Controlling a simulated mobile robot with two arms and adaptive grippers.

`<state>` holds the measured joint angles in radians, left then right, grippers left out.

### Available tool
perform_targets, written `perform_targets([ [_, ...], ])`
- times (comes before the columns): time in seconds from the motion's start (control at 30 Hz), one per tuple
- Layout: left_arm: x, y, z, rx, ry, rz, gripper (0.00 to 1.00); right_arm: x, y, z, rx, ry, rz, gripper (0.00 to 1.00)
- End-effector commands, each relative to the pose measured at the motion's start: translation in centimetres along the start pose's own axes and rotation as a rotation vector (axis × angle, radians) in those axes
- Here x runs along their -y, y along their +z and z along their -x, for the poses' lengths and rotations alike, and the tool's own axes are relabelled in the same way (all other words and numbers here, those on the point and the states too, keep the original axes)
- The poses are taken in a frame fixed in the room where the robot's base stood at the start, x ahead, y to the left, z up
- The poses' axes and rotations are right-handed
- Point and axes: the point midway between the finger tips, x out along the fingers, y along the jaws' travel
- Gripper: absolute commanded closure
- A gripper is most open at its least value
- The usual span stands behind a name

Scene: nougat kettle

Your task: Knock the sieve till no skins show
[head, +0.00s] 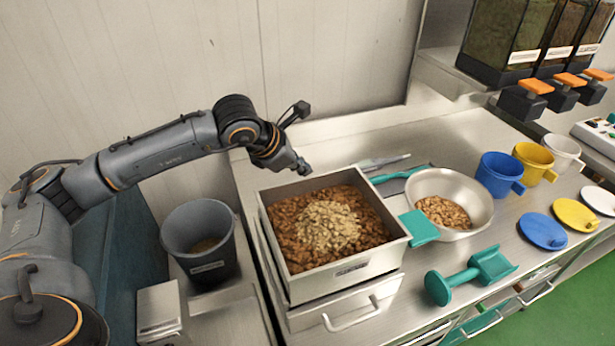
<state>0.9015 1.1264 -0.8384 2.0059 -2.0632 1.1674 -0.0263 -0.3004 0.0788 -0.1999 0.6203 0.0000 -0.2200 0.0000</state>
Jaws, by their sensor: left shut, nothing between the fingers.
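A square metal box, seemingly the sieve (334,272), stands on the steel counter. It is filled with brown nuts or skins (288,215), with a paler tan heap (330,226) in the middle. The pieces are too small to tell skins from nuts surely. My left gripper (303,169) is shut and empty, just beyond the box's back edge in the picture; whether it touches the rim I cannot tell. My right gripper is out of view.
A grey bucket (199,237) stands left. Right of the box are a steel bowl (472,197) with nuts, a teal scoop (468,274), a teal-handled tool (396,176), blue (497,174), yellow (533,163) and white (563,152) jugs, and lids. Dispensers (508,40) stand back right.

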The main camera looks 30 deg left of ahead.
Motion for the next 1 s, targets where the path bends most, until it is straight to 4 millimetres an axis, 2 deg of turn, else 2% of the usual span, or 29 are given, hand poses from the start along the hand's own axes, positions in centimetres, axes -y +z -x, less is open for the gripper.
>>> perform_targets([
  [0.23,-0.4,0.6,0.6,0.006,0.002,-0.002,1.0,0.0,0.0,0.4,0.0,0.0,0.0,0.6],
  [0.7,-2.6,2.9,3.7,0.009,0.003,-0.002,1.0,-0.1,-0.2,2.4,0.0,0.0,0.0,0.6],
  [1.0,-2.6,2.9,3.7,0.008,0.003,-0.002,1.0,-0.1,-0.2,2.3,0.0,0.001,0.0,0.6],
])
